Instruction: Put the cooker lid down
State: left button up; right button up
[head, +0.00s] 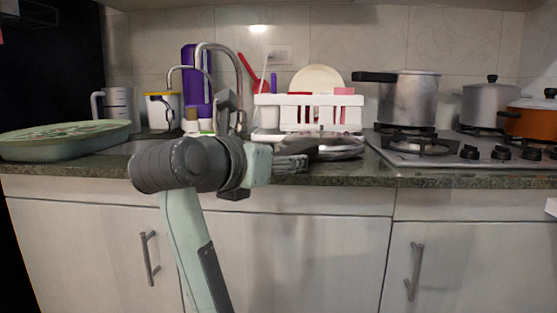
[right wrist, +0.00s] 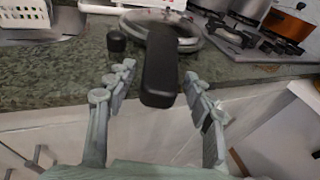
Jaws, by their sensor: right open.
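The cooker lid (right wrist: 160,22) is a round metal lid with a long black handle (right wrist: 160,75). It lies on the dark green counter; in the head view it is in front of the dish rack, partly hidden (head: 340,147). In the right wrist view the handle points toward the camera. In the head view my right gripper (head: 294,163) is beside the lid's left side, partly hidden by the arm. My left gripper is not in view.
A white dish rack (head: 308,112) stands behind the lid. To the right is the gas hob (head: 440,160), with a tall metal pot (head: 408,100), another metal pot (head: 483,105) and an orange pot (head: 530,122). A green tray (head: 60,143) lies at the left. The counter's front edge is close.

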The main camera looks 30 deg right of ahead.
jog(key=shift+r, duration=0.1)
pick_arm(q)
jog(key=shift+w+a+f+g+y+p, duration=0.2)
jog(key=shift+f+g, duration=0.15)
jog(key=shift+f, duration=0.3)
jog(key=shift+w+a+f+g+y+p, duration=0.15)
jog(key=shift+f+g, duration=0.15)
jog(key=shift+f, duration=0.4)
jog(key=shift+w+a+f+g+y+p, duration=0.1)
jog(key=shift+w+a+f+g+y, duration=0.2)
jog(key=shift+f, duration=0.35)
pick_arm(e)
jog(key=v, duration=1.2)
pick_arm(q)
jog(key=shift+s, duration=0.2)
pick_arm(e)
jog(key=shift+a, duration=0.15)
